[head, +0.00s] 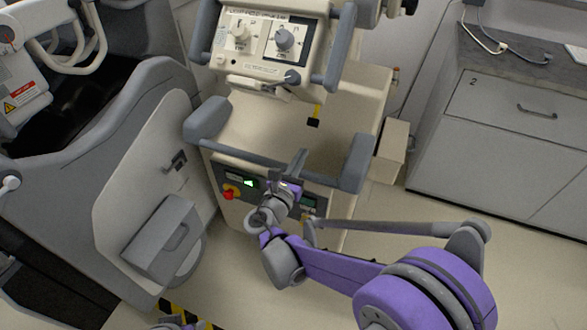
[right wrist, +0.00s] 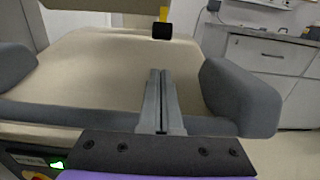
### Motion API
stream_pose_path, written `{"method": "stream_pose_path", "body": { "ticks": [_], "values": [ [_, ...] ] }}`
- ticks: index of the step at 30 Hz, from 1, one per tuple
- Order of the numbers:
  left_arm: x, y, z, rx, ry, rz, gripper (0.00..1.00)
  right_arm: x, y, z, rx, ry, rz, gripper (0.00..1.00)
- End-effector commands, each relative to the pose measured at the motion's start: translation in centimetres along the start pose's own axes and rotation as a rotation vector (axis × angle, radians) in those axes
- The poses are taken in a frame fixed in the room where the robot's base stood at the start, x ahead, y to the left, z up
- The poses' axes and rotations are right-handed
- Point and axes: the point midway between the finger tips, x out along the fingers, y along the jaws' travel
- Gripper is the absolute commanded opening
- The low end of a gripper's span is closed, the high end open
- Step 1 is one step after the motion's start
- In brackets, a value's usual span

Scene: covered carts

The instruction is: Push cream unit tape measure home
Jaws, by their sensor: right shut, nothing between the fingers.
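The cream unit (head: 340,130) stands in the middle of the head view, with a panel of knobs on top and grey padded bars. A yellow strip with a black end, seemingly the tape measure (head: 315,117), hangs at its upper front; it also shows in the right wrist view (right wrist: 162,27). My right gripper (head: 301,154) is shut and empty over the front grey bar, short of the tape. In the right wrist view its fingers (right wrist: 161,74) point at the black end with a gap. A grey and purple part at the bottom edge may be my left gripper (head: 174,323); its fingers cannot be made out.
Grey bumpers (head: 357,163) flank the unit's top surface. A red knob (head: 230,192) and green display (head: 248,183) sit on the lower front panel. A grey machine with a box (head: 165,243) stands on the left.

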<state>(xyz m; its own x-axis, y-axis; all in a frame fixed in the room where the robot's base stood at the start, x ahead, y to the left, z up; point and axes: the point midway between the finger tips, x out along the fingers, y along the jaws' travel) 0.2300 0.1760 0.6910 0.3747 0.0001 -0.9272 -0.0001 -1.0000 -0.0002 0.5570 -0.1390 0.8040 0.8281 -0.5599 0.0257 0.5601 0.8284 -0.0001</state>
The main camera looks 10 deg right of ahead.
Motion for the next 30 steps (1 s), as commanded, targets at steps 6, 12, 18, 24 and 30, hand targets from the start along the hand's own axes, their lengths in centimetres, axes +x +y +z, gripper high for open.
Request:
{"method": "stream_pose_path", "body": {
  "ticks": [6, 12, 18, 24, 30],
  "values": [
    [0.4, 0.0, 0.1, 0.0, -0.001, 0.0, 0.5, 3.5, -0.1, 1.4, -0.001, -0.001, -0.001, 0.0],
    [0.5, 0.0, 0.1, 0.0, -0.002, 0.0, 0.5, 4.7, 0.0, 2.6, 0.0, -0.001, 0.0, 0.0],
    [0.5, 0.0, 0.1, 0.0, -0.002, 0.0, 0.5, 4.9, 0.0, 2.9, 0.0, -0.001, 0.0, 0.0],
    [0.5, 0.0, 0.1, 0.0, -0.001, 0.0, 0.5, 4.9, 0.0, 2.9, 0.0, -0.001, 0.0, 0.0],
    [-1.1, 0.0, -0.3, 0.0, 0.004, 0.0, 0.5, 6.4, 0.0, 4.8, 0.0, -0.002, -0.001, 0.0]
  ]
}}
